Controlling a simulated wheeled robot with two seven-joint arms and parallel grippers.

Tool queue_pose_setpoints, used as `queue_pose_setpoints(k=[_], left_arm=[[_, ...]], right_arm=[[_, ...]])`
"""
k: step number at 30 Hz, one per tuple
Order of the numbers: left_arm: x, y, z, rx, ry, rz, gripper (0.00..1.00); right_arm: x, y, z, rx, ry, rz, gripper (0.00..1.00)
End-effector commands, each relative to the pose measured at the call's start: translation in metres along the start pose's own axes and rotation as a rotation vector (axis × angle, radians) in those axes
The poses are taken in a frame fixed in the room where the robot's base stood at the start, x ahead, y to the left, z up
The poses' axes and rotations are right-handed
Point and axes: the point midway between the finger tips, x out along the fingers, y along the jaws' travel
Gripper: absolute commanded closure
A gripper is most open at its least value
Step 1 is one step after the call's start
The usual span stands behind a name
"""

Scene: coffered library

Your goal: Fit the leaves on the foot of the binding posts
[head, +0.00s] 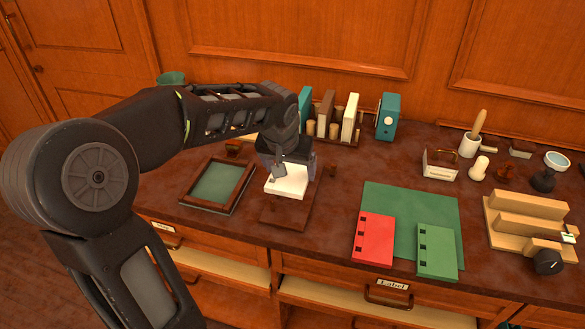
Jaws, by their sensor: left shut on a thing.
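My left gripper (288,170) reaches over the bench and is shut on a white block of leaves (287,186). The leaves are over a dark brown wooden board (283,217), which looks like the foot of the binding posts. The posts themselves cannot be made out; the gripper and leaves cover that part. I cannot tell whether the leaves touch the board. A red cover (374,239) and a green cover (437,251), each with square holes along one edge, lie to the right. My right gripper is not in view.
A dark-framed green tray (217,185) lies left of the board. A green mat (410,207) lies under part of the covers. A rack of upright books (350,117) stands behind. A stepped wooden stand (525,220) and small tools are at right.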

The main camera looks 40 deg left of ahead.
Motion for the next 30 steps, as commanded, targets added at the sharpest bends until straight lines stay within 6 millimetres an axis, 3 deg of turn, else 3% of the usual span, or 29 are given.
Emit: queue_pose_setpoints(k=[13,30], left_arm=[[0.001,0.000,0.000,-0.003,0.001,0.000,0.63],[0.038,0.000,0.016,-0.003,0.000,0.000,0.63]], right_arm=[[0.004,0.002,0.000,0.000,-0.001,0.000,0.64],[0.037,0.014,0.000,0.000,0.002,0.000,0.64]])
